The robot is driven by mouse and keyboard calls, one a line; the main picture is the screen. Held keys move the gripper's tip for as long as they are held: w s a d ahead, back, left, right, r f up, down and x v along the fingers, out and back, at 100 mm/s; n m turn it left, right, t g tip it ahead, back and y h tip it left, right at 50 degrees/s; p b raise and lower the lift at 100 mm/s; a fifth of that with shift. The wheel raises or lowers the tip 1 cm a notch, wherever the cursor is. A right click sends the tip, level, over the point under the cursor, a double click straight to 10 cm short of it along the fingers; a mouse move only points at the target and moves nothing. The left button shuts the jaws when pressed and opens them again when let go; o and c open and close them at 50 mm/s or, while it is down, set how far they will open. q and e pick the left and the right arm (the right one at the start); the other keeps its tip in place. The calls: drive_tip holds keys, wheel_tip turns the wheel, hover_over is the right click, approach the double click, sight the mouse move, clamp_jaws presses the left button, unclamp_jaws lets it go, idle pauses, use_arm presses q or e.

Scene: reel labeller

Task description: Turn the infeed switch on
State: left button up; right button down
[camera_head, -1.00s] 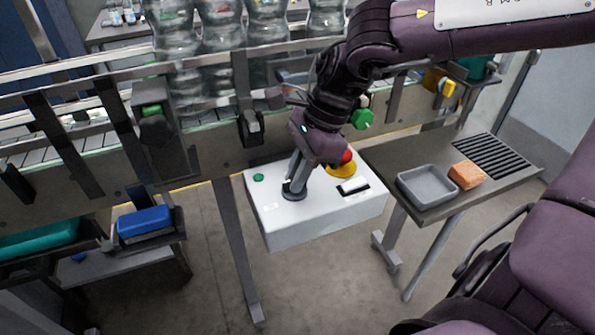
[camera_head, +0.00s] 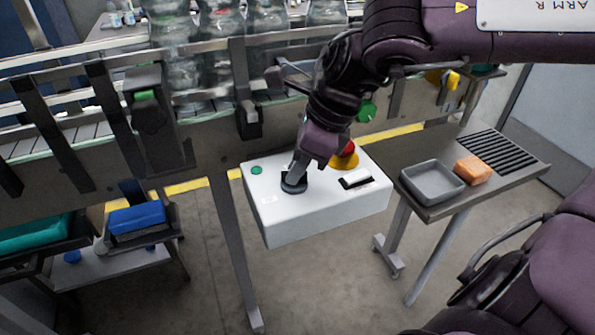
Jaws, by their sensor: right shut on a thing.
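A white control box (camera_head: 320,218) stands at the centre, beside the conveyor. On its top are a small green button (camera_head: 256,170), a dark round switch (camera_head: 293,187), a red mushroom button on a yellow base (camera_head: 345,157) and a dark slot with a white piece (camera_head: 356,179). My right gripper (camera_head: 297,177) reaches down from the upper right and is shut on the dark round switch. The fingers and wrist hide much of its handle, and no label is readable, so its setting cannot be told. My left gripper is not in view.
The conveyor with clear bottles (camera_head: 220,40) runs behind the box. A side table at right bears a grey tray (camera_head: 432,183) and an orange block (camera_head: 473,169). A blue bin (camera_head: 137,217) sits on a rack at left. Floor is clear in front.

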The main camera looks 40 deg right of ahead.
drive_tip(key=m+h+b, duration=0.1)
drive_tip(key=m, duration=0.2)
drive_tip(key=shift+m+t+b, duration=0.3)
drive_tip(key=shift+m+t, duration=0.1)
drive_tip(key=m+h+b, duration=0.1)
drive_tip(key=m, duration=0.1)
drive_tip(key=m+h, duration=0.1)
drive_tip(key=m, duration=0.1)
drive_tip(key=shift+a+m+t+b, duration=0.15)
drive_tip(key=shift+m+t+b, duration=0.15)
drive_tip(key=shift+b, duration=0.05)
drive_tip(key=shift+m+h, duration=0.3)
drive_tip(key=shift+m, duration=0.4)
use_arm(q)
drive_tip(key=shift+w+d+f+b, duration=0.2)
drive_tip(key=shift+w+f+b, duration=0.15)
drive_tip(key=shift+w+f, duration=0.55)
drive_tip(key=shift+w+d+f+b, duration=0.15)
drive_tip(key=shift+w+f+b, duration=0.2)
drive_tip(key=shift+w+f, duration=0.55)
use_arm(e)
drive_tip(key=shift+a+m+h, duration=0.15)
drive_tip(key=shift+m+h, duration=0.25)
drive_tip(key=shift+m, duration=0.8)
drive_tip(key=shift+r, duration=0.1)
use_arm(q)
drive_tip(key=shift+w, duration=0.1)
use_arm(e)
drive_tip(key=c, duration=1.5)
unclamp_jaws()
